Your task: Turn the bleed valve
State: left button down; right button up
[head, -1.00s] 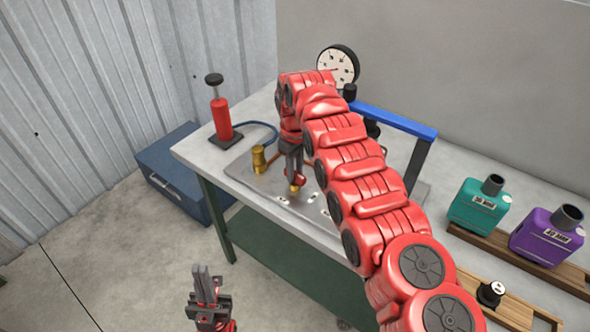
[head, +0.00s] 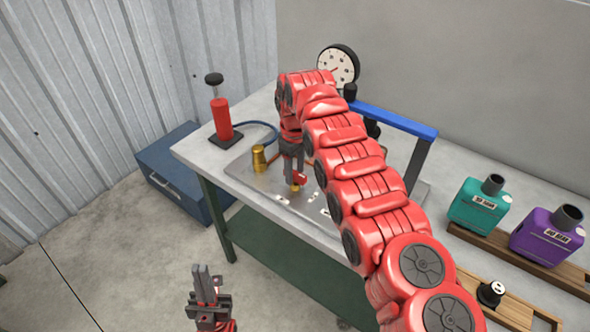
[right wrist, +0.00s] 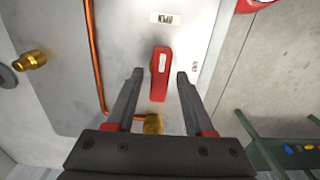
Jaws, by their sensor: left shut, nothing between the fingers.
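The bleed valve shows in the right wrist view as a red lever handle (right wrist: 160,75) with a brass body (right wrist: 153,124) below it on the metal plate. In the head view, its red lever (head: 299,179) is partly hidden by my right gripper (head: 293,180). My right gripper (right wrist: 160,74) is open, with one finger on each side of the lever and a visible gap at both sides. My left gripper (head: 204,268) is shut and empty, low in front of the bench and away from the valve.
A copper pipe (right wrist: 93,60) runs beside the valve. A brass fitting (head: 259,158), a red hand pump (head: 221,117) and a gauge (head: 338,66) stand on the bench. Teal (head: 478,205) and purple (head: 547,236) containers sit at the right. A blue toolbox (head: 178,170) is on the floor.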

aim_at(295, 172)
jog(key=shift+r, duration=0.15)
jog(key=shift+r, duration=0.3)
notch_tip(295, 172, up, 4)
jog(key=shift+f+p, duration=0.1)
jog(key=shift+p, duration=0.85)
notch_tip(295, 172, up, 13)
jog(key=p, duration=1.2)
jog(key=shift+p, duration=0.3)
jog(key=shift+f, duration=0.2)
